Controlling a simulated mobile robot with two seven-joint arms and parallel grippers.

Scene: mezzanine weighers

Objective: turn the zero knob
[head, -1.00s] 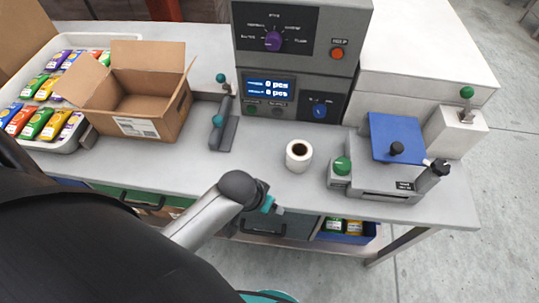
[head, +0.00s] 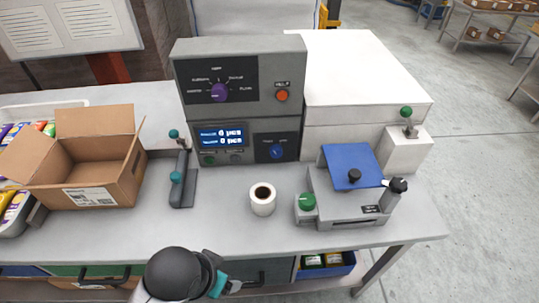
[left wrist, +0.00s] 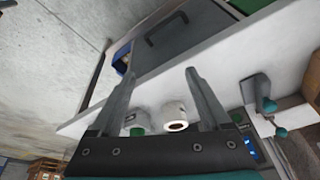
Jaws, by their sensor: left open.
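A grey weigher cabinet (head: 240,72) stands at the back of the bench. Its lower panel has a blue round knob (head: 277,152) right of the lit display (head: 220,138). Its upper panel has a purple selector knob (head: 219,93) with labels around it. The small lettering is too blurred to tell which knob is marked zero. My left gripper (left wrist: 158,62) is open in the left wrist view, with nothing between its fingers. In the head view its arm is low in front of the bench, well short of the cabinet. My right gripper is not in view.
An open cardboard box (head: 81,158) stands left. A small lever device (head: 181,185), a white roll (head: 262,199) and a blue-plated scale (head: 351,166) with a green knob (head: 307,202) stand on the bench. An orange button (head: 282,96) is on the upper panel.

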